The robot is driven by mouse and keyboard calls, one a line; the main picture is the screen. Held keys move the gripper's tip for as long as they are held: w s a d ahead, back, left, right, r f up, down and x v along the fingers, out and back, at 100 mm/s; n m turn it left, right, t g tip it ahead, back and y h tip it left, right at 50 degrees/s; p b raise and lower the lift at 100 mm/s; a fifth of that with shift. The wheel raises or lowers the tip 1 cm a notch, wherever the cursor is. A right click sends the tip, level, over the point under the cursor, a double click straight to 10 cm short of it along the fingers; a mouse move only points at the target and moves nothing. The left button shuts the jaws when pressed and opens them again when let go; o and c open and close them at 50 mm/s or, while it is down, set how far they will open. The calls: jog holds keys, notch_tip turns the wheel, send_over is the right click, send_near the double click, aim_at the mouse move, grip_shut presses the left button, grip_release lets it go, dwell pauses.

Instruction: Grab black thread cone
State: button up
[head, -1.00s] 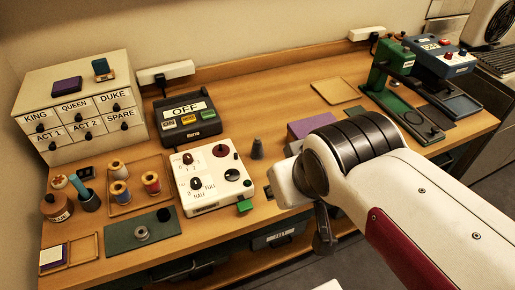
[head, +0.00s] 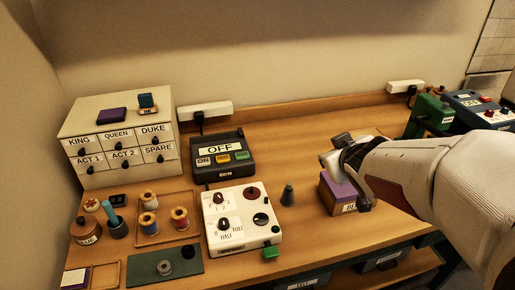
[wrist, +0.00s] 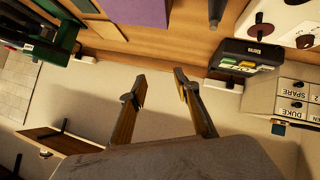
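The black thread cone (head: 288,195) is a dark grey cone standing upright on the wooden table, just right of the white control box. In the wrist view, a dark narrow shape (wrist: 216,12) at the top edge seems to be the cone, partly cut off. My gripper (wrist: 160,88) is open in the wrist view, its two fingers apart with nothing between them. In the head view, my gripper is at the purple-topped box, right of the cone and apart from it; its fingers are partly hidden there.
The white control box (head: 239,220) with knobs stands close left of the cone. The purple-topped box (head: 332,196) is close on its right. The black OFF unit (head: 219,158) stands behind. A tray of thread spools (head: 166,234) lies left. The table behind the cone is clear.

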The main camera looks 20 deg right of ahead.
jog(key=w+f+n+t+y, duration=0.1)
jog(key=w+f+n+y, duration=0.2)
jog(key=w+f, duration=0.25)
jog(key=n+y, duration=0.2)
jog(key=y, duration=0.6)
send_near(290, 183)
jog(key=shift+x, duration=1.2)
jog(key=shift+s+a+f, duration=0.1)
jog(key=shift+s+f, duration=0.05)
jog(key=shift+x, duration=1.35)
jog(key=shift+x, duration=2.55)
